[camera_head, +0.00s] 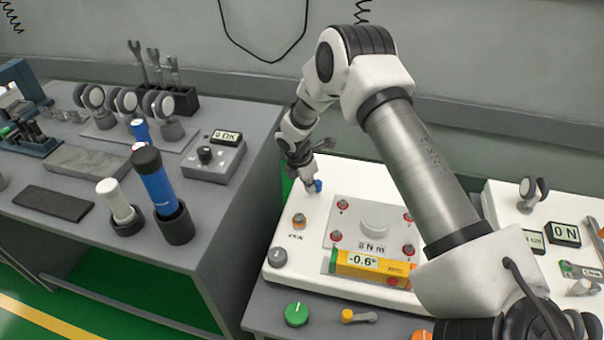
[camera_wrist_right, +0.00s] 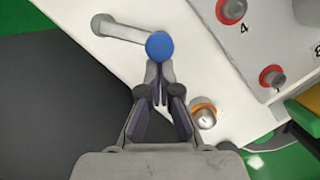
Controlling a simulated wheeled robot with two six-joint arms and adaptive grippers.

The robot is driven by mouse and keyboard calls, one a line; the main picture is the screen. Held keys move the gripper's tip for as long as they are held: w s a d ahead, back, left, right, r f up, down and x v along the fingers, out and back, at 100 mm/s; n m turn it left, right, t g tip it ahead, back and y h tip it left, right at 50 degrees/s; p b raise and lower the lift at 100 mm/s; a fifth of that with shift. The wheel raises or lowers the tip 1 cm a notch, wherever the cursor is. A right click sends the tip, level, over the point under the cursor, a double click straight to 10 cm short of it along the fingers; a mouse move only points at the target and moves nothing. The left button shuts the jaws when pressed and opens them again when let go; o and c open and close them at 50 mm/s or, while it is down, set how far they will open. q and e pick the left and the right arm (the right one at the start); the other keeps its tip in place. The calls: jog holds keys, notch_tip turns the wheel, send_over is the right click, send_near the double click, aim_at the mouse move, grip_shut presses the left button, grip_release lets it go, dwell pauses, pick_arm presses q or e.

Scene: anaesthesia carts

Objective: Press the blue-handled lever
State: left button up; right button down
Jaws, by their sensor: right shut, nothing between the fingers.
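The blue-handled lever is a grey bar with a round blue knob (camera_wrist_right: 159,46), at the white panel's left edge in the wrist view. The knob also shows in the head view (camera_head: 318,186), beside the fingertips. My right gripper (camera_wrist_right: 160,70) is shut and empty. Its fingertips reach the near edge of the knob in the wrist view; I cannot tell whether they touch it. In the head view my right gripper (camera_head: 309,182) points down over the panel's back left corner and hides most of the lever's bar. My left gripper is not in view.
The white panel (camera_head: 285,240) carries an orange-ringed button (camera_head: 299,221), red-ringed numbered knobs and a yellow meter (camera_head: 372,268). A grey bench (camera_head: 225,240) with a blue cylinder (camera_head: 155,185) in a holder stands to the left. A green knob (camera_head: 296,314) is in front.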

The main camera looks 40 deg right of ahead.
jog(key=n+p, duration=0.1)
jog(key=s+d+n+p, duration=0.1)
jog(key=d+n+p, duration=0.1)
jog(key=shift+s+d+r+n+t+p, duration=0.2)
jog(key=shift+r+n+t+p, duration=0.1)
jog(key=shift+t, duration=0.1)
jog(key=d+n+p, duration=0.1)
jog(key=n+p, duration=0.1)
jog(key=n, duration=0.1)
jog(key=shift+s+d+f+t, duration=0.2)
jog(key=shift+d+t, duration=0.1)
jog(key=shift+d, duration=0.1)
jog(key=shift+d+f+p, duration=0.1)
jog(key=shift+d+p, duration=0.2)
jog(key=shift+d, duration=0.1)
